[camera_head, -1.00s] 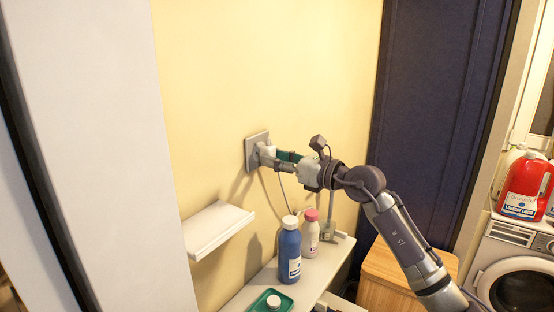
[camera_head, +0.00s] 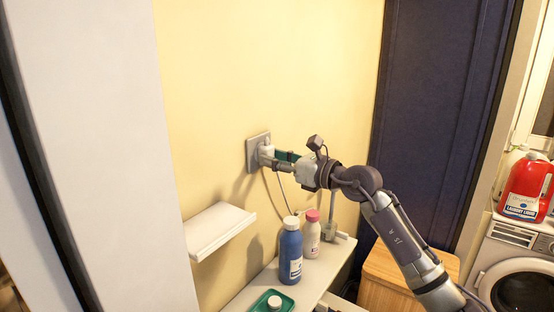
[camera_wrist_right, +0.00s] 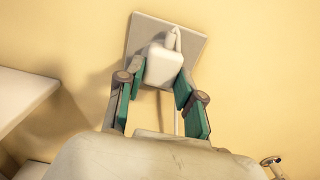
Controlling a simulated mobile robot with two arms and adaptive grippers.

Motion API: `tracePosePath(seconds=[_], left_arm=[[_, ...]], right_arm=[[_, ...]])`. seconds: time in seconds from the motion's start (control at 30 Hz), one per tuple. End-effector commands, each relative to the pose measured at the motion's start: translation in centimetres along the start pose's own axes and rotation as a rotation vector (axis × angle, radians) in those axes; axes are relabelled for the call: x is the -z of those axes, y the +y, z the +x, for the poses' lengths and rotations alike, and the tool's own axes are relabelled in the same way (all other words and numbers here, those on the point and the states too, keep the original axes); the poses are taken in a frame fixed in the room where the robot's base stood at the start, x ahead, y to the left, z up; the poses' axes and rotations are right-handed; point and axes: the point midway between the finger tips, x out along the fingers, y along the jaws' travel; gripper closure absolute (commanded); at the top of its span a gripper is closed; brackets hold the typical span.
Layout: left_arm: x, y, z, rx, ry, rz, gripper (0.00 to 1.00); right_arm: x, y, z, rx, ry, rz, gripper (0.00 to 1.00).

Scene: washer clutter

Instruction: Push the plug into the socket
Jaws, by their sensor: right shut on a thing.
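The white plug (camera_wrist_right: 164,66) is between the green-padded fingers of my right gripper (camera_wrist_right: 160,82), which is shut on it. In the right wrist view the plug is in front of the grey square socket plate (camera_wrist_right: 190,42) on the yellow wall, and its cable hangs down. In the head view the plug (camera_head: 268,151) is up at the socket plate (camera_head: 252,150); the contact face is hidden, so I cannot tell how deep the plug sits. My right gripper (camera_head: 277,158) reaches in from the right. My left gripper is not in view.
Below, a white shelf (camera_head: 262,292) holds a blue bottle (camera_head: 290,254), a white bottle with pink cap (camera_head: 312,238) and a green tray (camera_head: 258,302). A smaller white shelf (camera_head: 220,228) juts out at left. A washing machine (camera_head: 510,262) with a red jug (camera_head: 524,190) stands at right.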

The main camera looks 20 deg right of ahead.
Motion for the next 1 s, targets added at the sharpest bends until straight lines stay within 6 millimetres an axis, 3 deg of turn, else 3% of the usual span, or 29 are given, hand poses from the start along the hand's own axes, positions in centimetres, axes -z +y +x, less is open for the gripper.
tracePosePath(seconds=[0.03,0.2,0.57,0.67,1.0], left_arm=[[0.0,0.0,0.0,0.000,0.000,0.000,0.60],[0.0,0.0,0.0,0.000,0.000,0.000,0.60],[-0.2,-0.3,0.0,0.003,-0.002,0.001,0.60],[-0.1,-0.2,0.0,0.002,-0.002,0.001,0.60],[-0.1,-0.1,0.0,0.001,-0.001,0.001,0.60]], right_arm=[[-0.1,0.0,0.1,0.000,-0.001,0.000,0.62],[0.0,0.0,0.1,0.000,-0.001,0.000,0.34],[0.1,-0.1,-0.3,0.001,0.001,0.000,0.34],[0.1,-0.1,-1.4,0.002,0.001,-0.001,0.34],[0.2,-0.1,-8.5,0.003,0.003,-0.002,0.34]])
